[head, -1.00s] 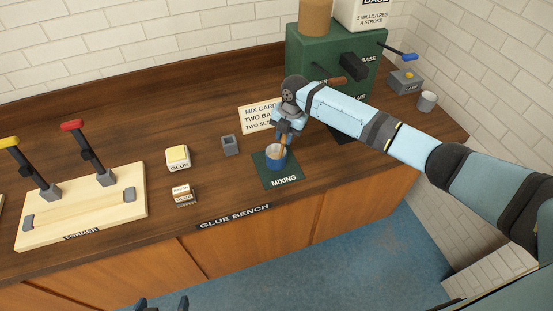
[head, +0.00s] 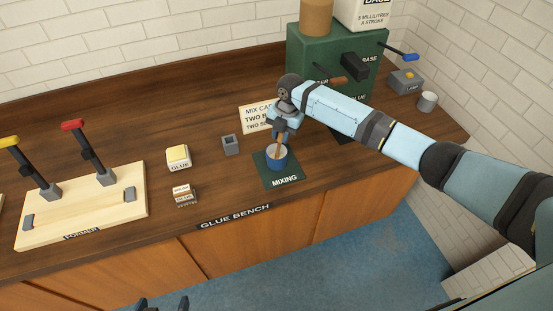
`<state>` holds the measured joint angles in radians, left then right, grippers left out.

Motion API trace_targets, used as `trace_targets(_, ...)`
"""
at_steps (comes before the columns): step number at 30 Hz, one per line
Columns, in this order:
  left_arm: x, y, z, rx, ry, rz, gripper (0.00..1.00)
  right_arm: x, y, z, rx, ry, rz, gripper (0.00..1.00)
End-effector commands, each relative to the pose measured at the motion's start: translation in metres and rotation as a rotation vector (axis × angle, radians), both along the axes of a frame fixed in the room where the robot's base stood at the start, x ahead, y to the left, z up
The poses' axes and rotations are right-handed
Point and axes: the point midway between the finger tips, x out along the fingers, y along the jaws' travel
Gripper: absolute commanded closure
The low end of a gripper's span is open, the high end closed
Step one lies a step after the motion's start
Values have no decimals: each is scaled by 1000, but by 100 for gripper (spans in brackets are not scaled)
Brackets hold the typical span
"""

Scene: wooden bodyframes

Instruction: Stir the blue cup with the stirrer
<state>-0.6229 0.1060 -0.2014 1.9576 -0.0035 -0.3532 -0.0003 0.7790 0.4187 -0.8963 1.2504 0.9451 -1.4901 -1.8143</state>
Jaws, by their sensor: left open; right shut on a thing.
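The blue cup (head: 277,161) stands upright on the dark green mat marked MIXING, and its pale inside shows at the top. My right gripper (head: 281,132) is directly above the cup, pointing down. It is shut on the stirrer (head: 281,147), a thin brown stick that reaches down into the cup. The stirrer's lower end is hidden inside the cup. My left gripper (head: 165,303) shows only in part at the bottom edge of the head view, open and away from the bench.
The MIXING mat (head: 287,180) lies near the bench's front edge. A small grey holder (head: 230,145), a yellow-topped GLUE block (head: 178,158) and a smaller block (head: 182,194) are to its left. The green dispenser (head: 315,65) stands behind; a grey cup (head: 428,101) is far right.

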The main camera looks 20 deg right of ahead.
Motion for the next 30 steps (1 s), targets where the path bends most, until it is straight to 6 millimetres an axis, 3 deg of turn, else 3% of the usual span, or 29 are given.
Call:
trace_targets(5, 1, 0, 3, 0, -5, 0, 0, 0, 0, 3, 0, -1, 0, 96)
trace_targets(24, 2, 0, 3, 0, -6, -2, 0, 0, 0, 54, 0, -2, 1, 96)
trace_targets(30, 1, 0, 1, 0, -3, -2, 0, 0, 0, 61, 0, 0, 0, 96)
